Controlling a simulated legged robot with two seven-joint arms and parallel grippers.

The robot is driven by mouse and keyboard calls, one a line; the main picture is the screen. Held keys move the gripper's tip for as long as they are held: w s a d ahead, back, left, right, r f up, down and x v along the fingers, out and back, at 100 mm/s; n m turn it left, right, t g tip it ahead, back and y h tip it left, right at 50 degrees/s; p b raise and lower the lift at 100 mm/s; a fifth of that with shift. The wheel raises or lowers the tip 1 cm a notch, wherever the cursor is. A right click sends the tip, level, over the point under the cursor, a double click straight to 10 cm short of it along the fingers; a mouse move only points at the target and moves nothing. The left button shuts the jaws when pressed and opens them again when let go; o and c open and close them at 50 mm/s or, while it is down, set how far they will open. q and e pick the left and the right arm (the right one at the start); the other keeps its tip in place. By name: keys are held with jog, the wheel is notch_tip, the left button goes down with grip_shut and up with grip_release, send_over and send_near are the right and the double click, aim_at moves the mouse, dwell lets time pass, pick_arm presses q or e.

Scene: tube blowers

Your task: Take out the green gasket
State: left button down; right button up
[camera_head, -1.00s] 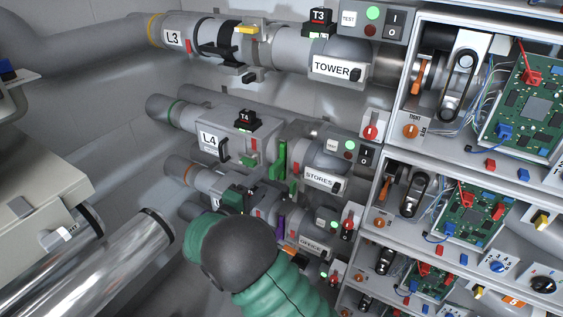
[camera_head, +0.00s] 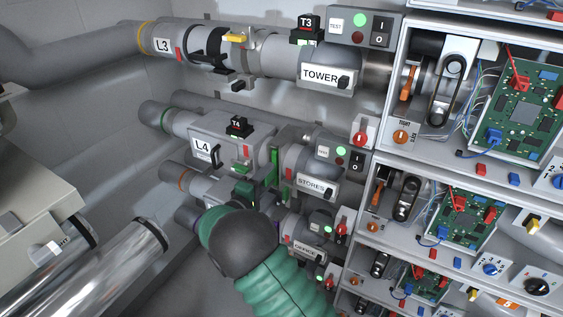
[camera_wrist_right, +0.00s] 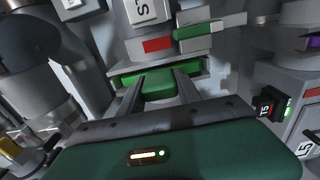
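The green gasket (camera_head: 273,166) is a tall thin green piece in the pipe joint between the L4 block (camera_head: 213,143) and the STORES section (camera_head: 317,189). In the right wrist view it is a bright green strip across the pipe with a darker green tab (camera_wrist_right: 158,86) facing me. My right gripper (camera_head: 246,190) is just left of and below the gasket in the head view. In the wrist view its two fingers (camera_wrist_right: 159,80) are apart, one on each side of the tab. I cannot tell if they touch it. My left gripper is not in view.
The TOWER pipe (camera_head: 275,55) runs above, with a yellow-handled clamp (camera_head: 236,38). Another green piece (camera_wrist_right: 196,31) sits close beyond the gasket in the wrist view. The T5 box (camera_wrist_right: 267,104) is at the right there. Shelves with circuit boards (camera_head: 530,105) fill the right side.

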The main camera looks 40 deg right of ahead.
aim_at(263, 182)
jog(key=shift+f, duration=0.1)
grip_shut()
jog(key=shift+p, duration=0.7)
jog(key=shift+a, duration=0.2)
jog(key=shift+p+v, duration=0.75)
jog(key=shift+v, duration=0.7)
jog(key=shift+d, duration=0.1)
